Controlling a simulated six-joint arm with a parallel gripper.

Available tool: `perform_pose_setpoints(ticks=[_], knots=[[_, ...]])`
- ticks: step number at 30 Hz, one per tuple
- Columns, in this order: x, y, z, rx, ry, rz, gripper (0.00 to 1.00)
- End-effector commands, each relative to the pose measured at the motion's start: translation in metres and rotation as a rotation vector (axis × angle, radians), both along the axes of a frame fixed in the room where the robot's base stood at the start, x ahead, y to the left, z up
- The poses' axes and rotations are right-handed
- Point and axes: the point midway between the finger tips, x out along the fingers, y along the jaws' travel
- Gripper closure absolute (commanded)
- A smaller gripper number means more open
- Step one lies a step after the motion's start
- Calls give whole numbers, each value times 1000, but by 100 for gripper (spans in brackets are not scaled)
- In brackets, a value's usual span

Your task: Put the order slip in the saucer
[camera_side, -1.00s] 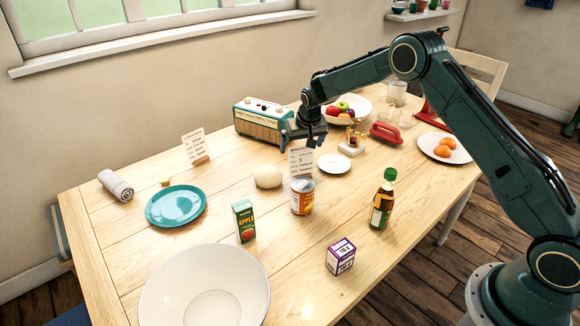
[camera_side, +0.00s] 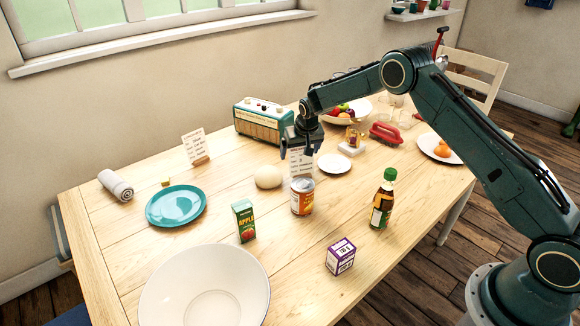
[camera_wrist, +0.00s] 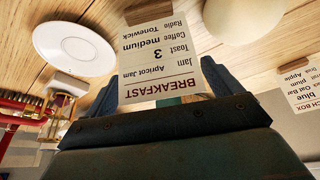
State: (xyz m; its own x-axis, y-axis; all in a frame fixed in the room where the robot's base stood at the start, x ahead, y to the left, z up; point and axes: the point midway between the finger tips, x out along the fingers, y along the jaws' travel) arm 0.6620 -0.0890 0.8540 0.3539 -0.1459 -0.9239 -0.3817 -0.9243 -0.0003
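The order slip (camera_side: 300,163) is a white card headed BREAKFAST, standing behind the food can in the side view. In the wrist view the slip (camera_wrist: 160,50) stands between my fingertips, its heading closest to my gripper. My gripper (camera_side: 301,153) points down around the slip's upper part. Its two fingers are apart, one on each side of the card; the gap to the card looks small, and I cannot tell whether they touch it. The saucer (camera_side: 334,163) is small, white and empty, just right of the slip. It also shows in the wrist view (camera_wrist: 74,48).
The can (camera_side: 302,196) hides the slip's foot. A pale round object (camera_side: 268,177) is left of it. A radio (camera_side: 263,121) stands behind. Another card (camera_side: 195,146) stands further left.

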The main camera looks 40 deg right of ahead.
Motion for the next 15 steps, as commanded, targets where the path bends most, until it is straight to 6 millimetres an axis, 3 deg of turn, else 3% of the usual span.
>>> perform_pose_setpoints(ticks=[1, 6, 8, 15], knots=[[0, 0, 0, 0, 0, 0, 20], [0, 0, 0, 0, 0, 0, 53], [0, 0, 0, 0, 0, 0, 61], [0, 0, 1, 0, -1, 0, 62]])
